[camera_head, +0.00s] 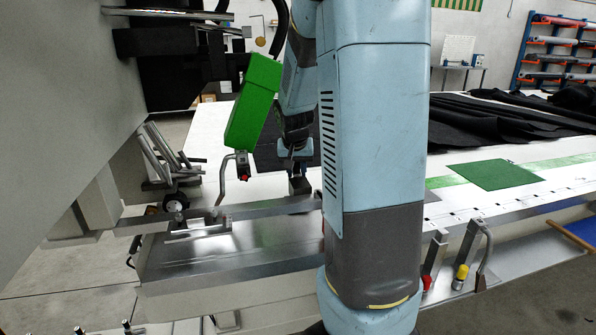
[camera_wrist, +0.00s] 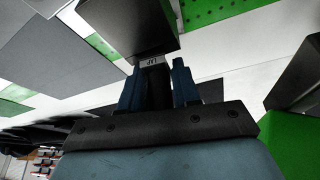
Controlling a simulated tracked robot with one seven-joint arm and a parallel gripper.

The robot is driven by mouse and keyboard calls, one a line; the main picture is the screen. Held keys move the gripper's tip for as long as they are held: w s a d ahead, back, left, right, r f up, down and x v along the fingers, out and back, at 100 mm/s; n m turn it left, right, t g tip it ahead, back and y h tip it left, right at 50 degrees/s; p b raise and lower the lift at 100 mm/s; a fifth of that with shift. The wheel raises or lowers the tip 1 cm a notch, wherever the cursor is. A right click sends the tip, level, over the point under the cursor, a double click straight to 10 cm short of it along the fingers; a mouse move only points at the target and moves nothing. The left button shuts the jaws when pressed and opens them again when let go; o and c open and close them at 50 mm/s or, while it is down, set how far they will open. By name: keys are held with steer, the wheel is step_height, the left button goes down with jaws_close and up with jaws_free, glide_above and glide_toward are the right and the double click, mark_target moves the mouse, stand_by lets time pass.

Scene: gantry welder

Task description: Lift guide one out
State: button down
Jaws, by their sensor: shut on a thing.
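My gripper (camera_wrist: 157,76) shows in the wrist view with its two blue fingers on either side of a dark upright stem. It is shut on a dark guide (camera_wrist: 130,24), a blocky piece with a small pale label that seems to read "LAP". I cannot read a number that marks it as guide one. In the head view my gripper (camera_head: 297,168) points down over the white table, left of my large blue arm link. The grey block of the guide (camera_head: 299,186) shows just below it. I cannot tell whether its underside touches anything.
A green welder housing (camera_head: 252,103) hangs close to the left of my gripper. A metal rail (camera_head: 270,208) runs in front of it. A green sheet (camera_head: 494,174) and black cloth (camera_head: 500,122) lie on the table at right. Clamps (camera_head: 470,255) line the front edge.

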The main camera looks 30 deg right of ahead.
steer(key=shift+w+r, duration=0.2)
steer(key=shift+r, duration=0.7)
steer(key=shift+w+r, duration=0.2)
steer(key=shift+r, duration=0.65)
steer(key=shift+s+r, duration=0.1)
steer(key=shift+r, duration=0.6)
steer(key=shift+s+r, duration=0.1)
steer(key=shift+r, duration=0.45)
